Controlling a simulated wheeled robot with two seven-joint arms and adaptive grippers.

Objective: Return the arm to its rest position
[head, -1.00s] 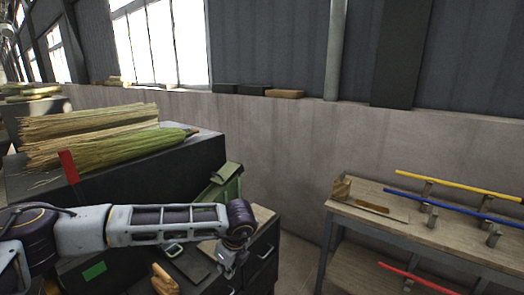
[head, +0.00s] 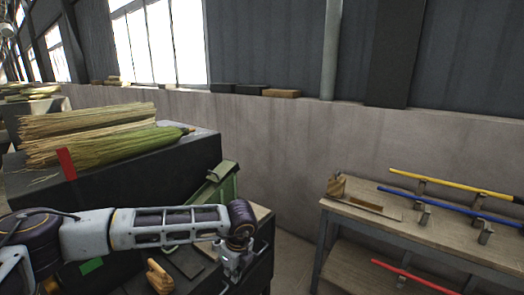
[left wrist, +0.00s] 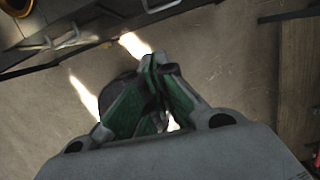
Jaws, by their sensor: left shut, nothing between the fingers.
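My left arm comes in from the left in the head view, its forearm stretched level to the right and its wrist bent downward. My left gripper (head: 232,274) hangs below that wrist, beside the dark bench with drawers. In the left wrist view the gripper (left wrist: 157,70) shows its green-padded fingers drawn together, with nothing held between them. Below it is bare concrete floor. My right gripper is not in view.
A bundle of straw (head: 90,135) and a green broom bundle (head: 130,146) lie on a dark bench (head: 150,178). A green metal part (head: 222,185) stands behind my wrist. A wooden table (head: 360,213) with yellow (head: 450,185) and blue (head: 440,203) rods is at right. Floor between is clear.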

